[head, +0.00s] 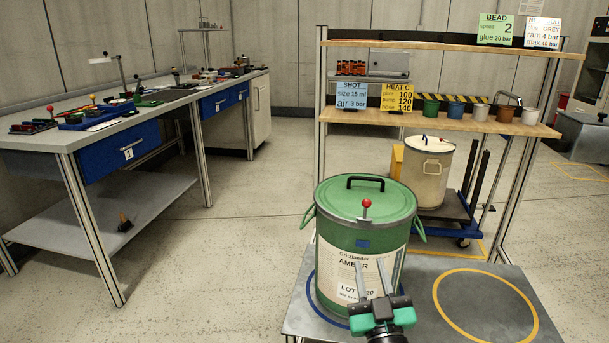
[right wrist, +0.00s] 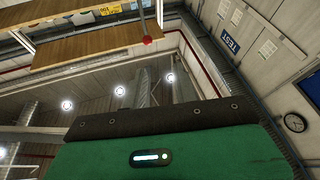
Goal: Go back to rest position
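A green drum (head: 350,225) with a white label reading "AMBER" stands upright on a grey platform (head: 300,318), inside a blue ring. Its lid (head: 345,200) is on, with a black handle and a red-knobbed lever (head: 366,205). My right gripper (head: 370,265) is in front of the drum's lower label, its two fingers apart with nothing seen between them. Whether it touches the drum cannot be told. My left gripper is out of view.
A yellow ring (head: 437,290) on the platform's right side is empty. A shelf rack (head: 440,120) with several pots stands behind. A cream drum (head: 425,172) sits on a blue trolley. A workbench (head: 60,138) lies left, with open floor between.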

